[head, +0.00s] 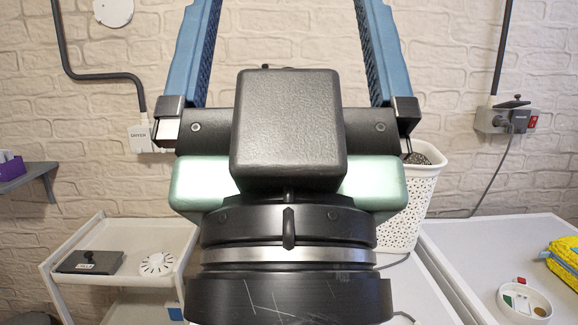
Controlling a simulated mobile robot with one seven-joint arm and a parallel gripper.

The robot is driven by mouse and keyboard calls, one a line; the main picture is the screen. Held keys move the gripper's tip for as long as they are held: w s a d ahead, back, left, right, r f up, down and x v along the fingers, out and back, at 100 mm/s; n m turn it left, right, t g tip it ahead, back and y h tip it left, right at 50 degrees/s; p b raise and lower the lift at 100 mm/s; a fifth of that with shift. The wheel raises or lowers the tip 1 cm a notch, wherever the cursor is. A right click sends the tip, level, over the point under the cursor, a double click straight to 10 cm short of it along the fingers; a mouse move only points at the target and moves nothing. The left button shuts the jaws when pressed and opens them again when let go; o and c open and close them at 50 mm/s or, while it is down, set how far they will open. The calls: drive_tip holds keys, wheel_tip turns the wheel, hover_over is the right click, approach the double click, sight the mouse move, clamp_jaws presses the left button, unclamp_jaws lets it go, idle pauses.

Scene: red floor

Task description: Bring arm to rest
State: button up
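My gripper (284,12) fills the middle of the head view, close to the camera and pointing upward. Its two blue ridged fingers stand wide apart, with only the white brick wall showing between them. The fingertips are cut off by the top edge of the picture. The dark gripper body and wrist hide the middle of the scene behind them. I see nothing held between the visible parts of the fingers.
A white cart (118,282) at left carries a dark box (90,262) and a white round thing (157,264). A white perforated basket (424,186) stands behind at right. A white table (450,245) at right holds a round dish (508,300) and a yellow pouch (565,262).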

wheel_tip(320, 180, up, 13)
drive_tip(key=p, duration=1.1)
drive_tip(key=shift+f, duration=0.1)
